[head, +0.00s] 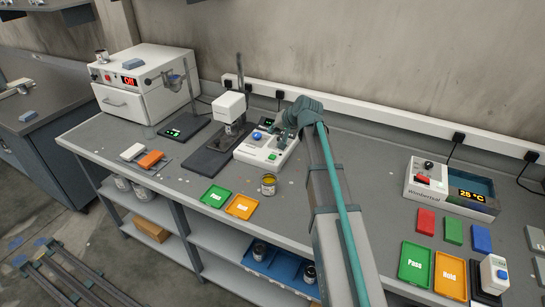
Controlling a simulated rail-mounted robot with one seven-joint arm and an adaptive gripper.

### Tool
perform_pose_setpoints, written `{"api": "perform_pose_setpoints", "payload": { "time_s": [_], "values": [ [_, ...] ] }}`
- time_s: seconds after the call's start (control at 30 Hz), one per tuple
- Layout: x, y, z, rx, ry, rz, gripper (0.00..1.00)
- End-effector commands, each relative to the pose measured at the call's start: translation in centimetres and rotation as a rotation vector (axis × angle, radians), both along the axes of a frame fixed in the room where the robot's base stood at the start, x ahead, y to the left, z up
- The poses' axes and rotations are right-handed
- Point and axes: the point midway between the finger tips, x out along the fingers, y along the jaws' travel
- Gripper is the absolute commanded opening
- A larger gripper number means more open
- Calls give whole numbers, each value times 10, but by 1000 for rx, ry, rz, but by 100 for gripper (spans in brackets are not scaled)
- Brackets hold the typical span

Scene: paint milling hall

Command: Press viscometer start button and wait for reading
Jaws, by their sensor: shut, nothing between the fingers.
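A stand instrument with a white head (229,106) stands on a dark base plate (207,161) at the middle of the bench, with a dark part under its head. I take it for the viscometer, but its label is too small to read. Right beside it is a low white unit (250,156) with a blue button (256,135) and a green button (273,156). My gripper (283,135) is shut and empty, over the right rear part of this white unit. Whether its fingertips touch anything I cannot tell. No reading on the viscometer is legible.
A small can (268,184) stands in front of the white unit, near a green Pass tray (215,196) and an orange Hold tray (241,207). A white oven (150,85) is at the left. A water bath (437,185) showing 25 °C is at the right.

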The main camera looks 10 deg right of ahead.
Motion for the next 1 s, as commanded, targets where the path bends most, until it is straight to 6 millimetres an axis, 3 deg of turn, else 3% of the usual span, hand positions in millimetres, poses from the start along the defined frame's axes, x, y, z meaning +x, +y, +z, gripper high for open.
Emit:
{"api": "perform_pose_setpoints", "payload": {
  "time_s": [0.27,0.7,1.0],
  "values": [
    [0,0,-20,0,0,0,0],
    [0,0,-74,0,0,0,0],
    [0,0,-87,0,0,0,0]
  ]
}}
